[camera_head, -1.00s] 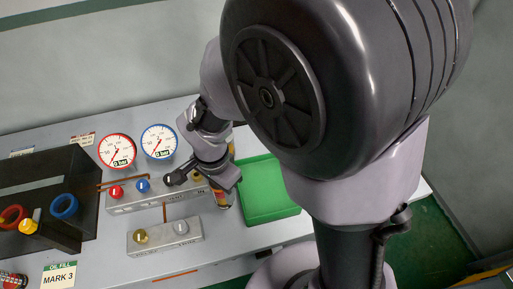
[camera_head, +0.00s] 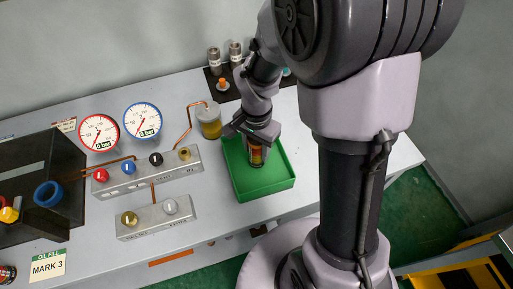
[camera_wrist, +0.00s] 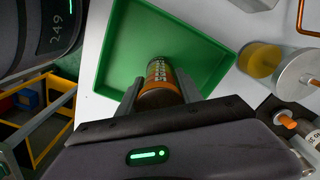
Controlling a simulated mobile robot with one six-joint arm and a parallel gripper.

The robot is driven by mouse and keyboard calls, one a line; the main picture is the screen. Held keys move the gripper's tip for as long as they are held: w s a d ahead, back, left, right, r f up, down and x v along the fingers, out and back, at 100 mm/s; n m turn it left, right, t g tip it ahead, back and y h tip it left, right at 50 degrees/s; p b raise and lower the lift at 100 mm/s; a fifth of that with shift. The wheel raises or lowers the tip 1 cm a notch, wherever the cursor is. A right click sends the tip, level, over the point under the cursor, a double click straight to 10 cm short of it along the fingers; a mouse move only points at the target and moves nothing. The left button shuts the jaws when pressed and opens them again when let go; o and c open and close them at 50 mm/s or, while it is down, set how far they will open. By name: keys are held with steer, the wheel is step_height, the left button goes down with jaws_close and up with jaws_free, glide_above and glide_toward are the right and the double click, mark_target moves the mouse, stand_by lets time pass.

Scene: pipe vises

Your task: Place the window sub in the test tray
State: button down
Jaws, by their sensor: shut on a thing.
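The window sub (camera_head: 257,156) is a short cylinder with an orange-yellow label band and dark ends. My gripper (camera_head: 258,142) is shut on it and holds it over the green test tray (camera_head: 270,187). In the wrist view the window sub (camera_wrist: 161,74) sits between my two grey fingers (camera_wrist: 158,93), with the tray floor (camera_wrist: 205,50) behind it. The sub looks roughly upright within the tray's outline. I cannot tell whether its lower end touches the tray floor. The tray holds nothing else that I can see.
A jar of yellow fluid (camera_head: 209,122) stands close to the tray's left back corner. A manifold block with knobs (camera_head: 150,172) and two gauges (camera_head: 143,120) lie to the left. Small fittings on a dark mat (camera_head: 222,84) stand behind. The bench right of the tray is clear.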

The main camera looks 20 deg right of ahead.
steer(key=shift+f, duration=0.15)
steer(key=c, duration=0.8)
jaws_free()
step_height(320, 180, up, 12)
steer(key=p, duration=0.4)
steer(key=s+a+r+n+t+y, duration=0.1)
steer(key=s+a+r+n+t, duration=0.1)
steer(key=s+r, duration=0.4)
steer(key=s+a+r+n+t+y, duration=0.1)
steer(key=s+a+r+n+t, duration=0.1)
steer(key=s+r, duration=0.4)
steer(key=shift+s+r+n+t, duration=0.35)
steer(key=shift+r+n+t, duration=0.3)
steer(key=shift+n+t, duration=0.35)
